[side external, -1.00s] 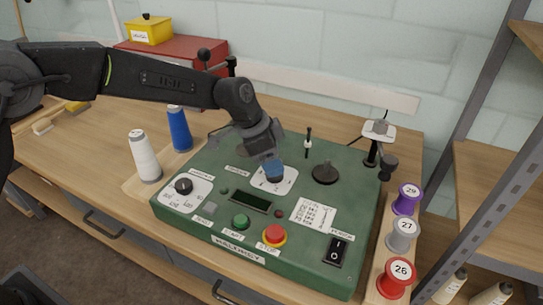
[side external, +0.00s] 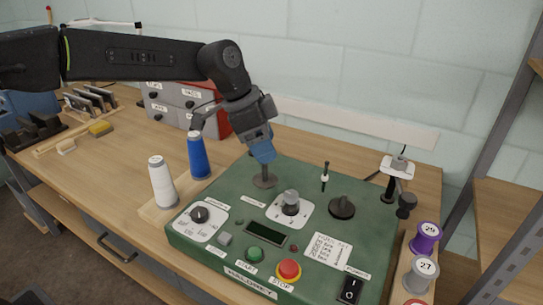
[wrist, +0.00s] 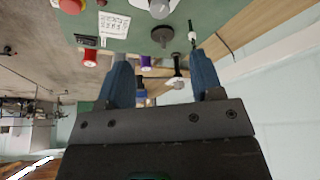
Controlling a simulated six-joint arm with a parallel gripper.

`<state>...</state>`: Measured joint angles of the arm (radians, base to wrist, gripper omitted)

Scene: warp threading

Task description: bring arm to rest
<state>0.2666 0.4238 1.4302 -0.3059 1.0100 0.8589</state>
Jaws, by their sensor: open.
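My gripper (side external: 263,150) is in the air above the back of the green machine panel (side external: 225,256) in the side view, with its blue fingers pointing down. In the wrist view my gripper (wrist: 160,85) shows two blue fingers spread apart with nothing held between them. The grey selector knob (side external: 290,199) on its white plate stands clear of the fingers, in front and to the right.
A blue thread cone (side external: 198,158) and a white cone (side external: 161,183) stand left of the panel. Spools, purple (side external: 425,236) and grey (side external: 421,273), line the right edge. A grey drawer box (side external: 178,103) with a red side stands behind. The left bench has free room.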

